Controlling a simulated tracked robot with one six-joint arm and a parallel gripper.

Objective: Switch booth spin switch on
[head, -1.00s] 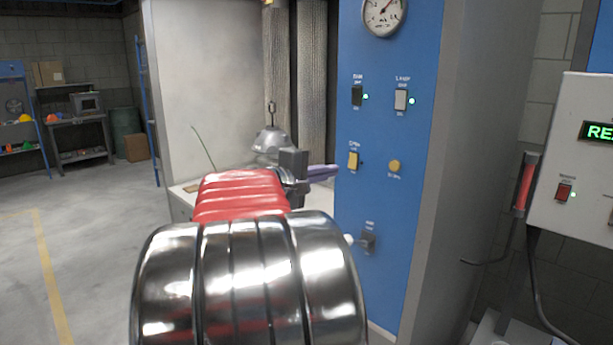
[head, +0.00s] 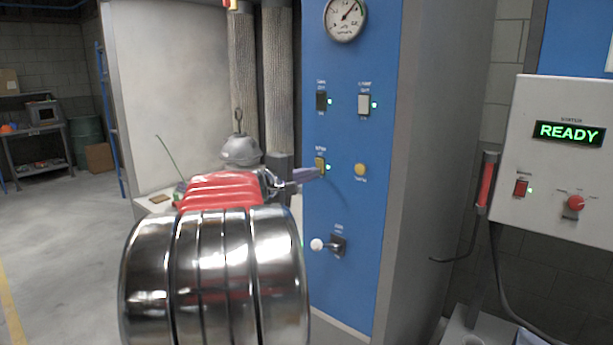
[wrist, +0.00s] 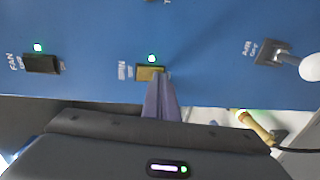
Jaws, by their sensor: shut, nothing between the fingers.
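The spin switch (head: 320,166) is a small yellow rocker on the blue panel (head: 345,215). It also shows in the wrist view (wrist: 150,72), with a green light (wrist: 152,59) lit beside it. My gripper (head: 319,173) is shut, with purple-grey fingers, and its tip is at the lower edge of the switch. In the wrist view the fingertips (wrist: 162,80) overlap the switch's edge and seem to touch it. They hold nothing. The switch's exact tilt is hard to tell.
A dark fan switch (head: 321,101), a pale lamp switch (head: 364,105), a yellow round button (head: 361,170) and an air lever with a white knob (head: 317,244) share the panel. A control box reading READY (head: 568,133) stands right.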

